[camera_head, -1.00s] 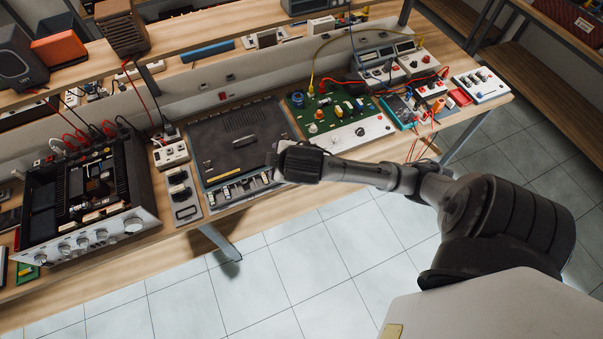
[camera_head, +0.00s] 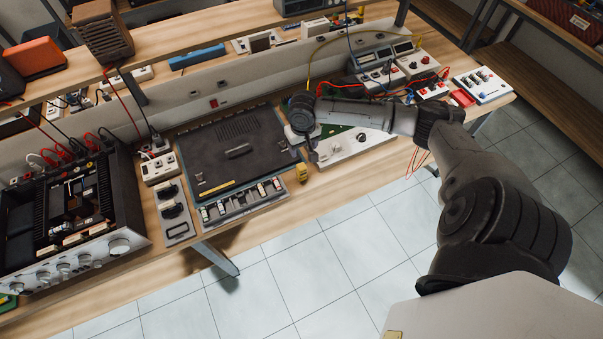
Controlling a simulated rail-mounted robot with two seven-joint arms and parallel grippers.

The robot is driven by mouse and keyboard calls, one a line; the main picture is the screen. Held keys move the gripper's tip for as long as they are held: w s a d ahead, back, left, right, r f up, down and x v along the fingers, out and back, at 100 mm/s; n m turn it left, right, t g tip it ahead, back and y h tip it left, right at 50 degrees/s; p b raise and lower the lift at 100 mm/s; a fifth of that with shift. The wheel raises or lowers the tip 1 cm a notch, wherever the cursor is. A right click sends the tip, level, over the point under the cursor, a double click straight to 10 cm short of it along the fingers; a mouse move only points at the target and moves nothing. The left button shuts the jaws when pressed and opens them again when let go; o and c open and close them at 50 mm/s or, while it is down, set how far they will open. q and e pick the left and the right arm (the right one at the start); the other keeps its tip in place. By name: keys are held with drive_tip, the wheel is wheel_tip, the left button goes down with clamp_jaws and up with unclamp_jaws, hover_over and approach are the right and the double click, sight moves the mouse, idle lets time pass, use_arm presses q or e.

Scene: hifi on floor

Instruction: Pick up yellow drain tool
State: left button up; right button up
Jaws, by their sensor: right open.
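A thin yellow strip (camera_head: 218,190) also lies along the front of a dark flat device. My right gripper (camera_head: 298,140) is above and just behind the yellow object, near the device's right corner. It is open and appears empty, with its fingers mostly hidden by the wrist. I cannot tell whether it touches anything. My left gripper is not in view.
The dark flat device (camera_head: 232,150) lies left of my right gripper. A green circuit board with a white panel (camera_head: 345,148) is partly hidden behind my right arm. An open amplifier (camera_head: 70,215) stands at left. Red and yellow cables lie at right. Tiled floor is clear in front.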

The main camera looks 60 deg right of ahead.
sight(301, 165)
wheel_tip(301, 165, down, 8)
drive_tip(key=shift+r+b, duration=0.25)
drive_tip(key=shift+b, duration=0.1)
drive_tip(key=shift+w+a+f, duration=0.1)
drive_tip(key=shift+a+f, duration=0.1)
drive_tip(key=shift+f, duration=0.9)
drive_tip(key=shift+a+f, duration=0.2)
drive_tip(key=shift+f, duration=0.9)
drive_tip(key=shift+f+b, duration=0.3)
drive_tip(key=shift+f, duration=0.4)
drive_tip(key=shift+c, duration=0.3)
drive_tip(key=c, duration=0.9)
